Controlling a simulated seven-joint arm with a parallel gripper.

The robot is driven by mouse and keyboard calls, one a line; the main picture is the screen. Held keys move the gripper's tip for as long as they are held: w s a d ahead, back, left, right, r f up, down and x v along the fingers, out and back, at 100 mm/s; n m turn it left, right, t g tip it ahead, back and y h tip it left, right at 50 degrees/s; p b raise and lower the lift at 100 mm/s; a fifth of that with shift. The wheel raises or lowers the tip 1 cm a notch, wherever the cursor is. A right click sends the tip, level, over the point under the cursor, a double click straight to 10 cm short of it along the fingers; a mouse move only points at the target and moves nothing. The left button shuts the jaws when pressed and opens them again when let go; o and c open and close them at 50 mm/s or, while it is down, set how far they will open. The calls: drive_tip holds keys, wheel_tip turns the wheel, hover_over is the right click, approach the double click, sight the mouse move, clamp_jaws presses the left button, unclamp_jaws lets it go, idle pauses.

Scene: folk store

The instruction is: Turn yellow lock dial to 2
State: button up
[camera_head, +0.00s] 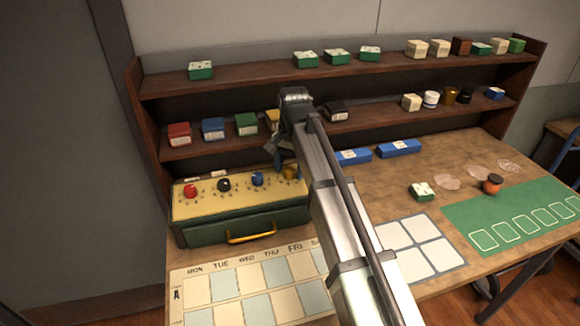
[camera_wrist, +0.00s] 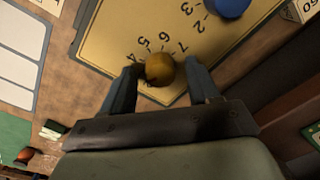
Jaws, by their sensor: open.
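The yellow lock dial (camera_head: 290,172) is a round mustard knob at the right end of a row of dials on the cream-topped lock box (camera_head: 236,205). In the wrist view the yellow dial (camera_wrist: 159,69) sits between the two fingers of my gripper (camera_wrist: 161,82). The fingers are open, one on each side, with a gap to the knob. Numbers such as 5, 6 and 7 show around it; I cannot tell which one it points to. In the head view my gripper (camera_head: 283,158) is at the dial, partly hidden by my arm.
Red (camera_head: 191,191), black (camera_head: 224,185) and blue (camera_head: 257,179) dials stand left of the yellow one. The box has a yellow drawer handle (camera_head: 251,237). A shelf (camera_head: 215,143) with small boxes rises close behind. A calendar mat (camera_head: 222,287) lies in front.

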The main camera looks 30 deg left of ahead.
drive_tip(key=shift+c, duration=0.3)
drive_tip(key=c, duration=1)
drive_tip(key=shift+n, duration=3.3)
drive_tip(key=o, duration=1.1)
drive_tip(key=shift+c, duration=0.2)
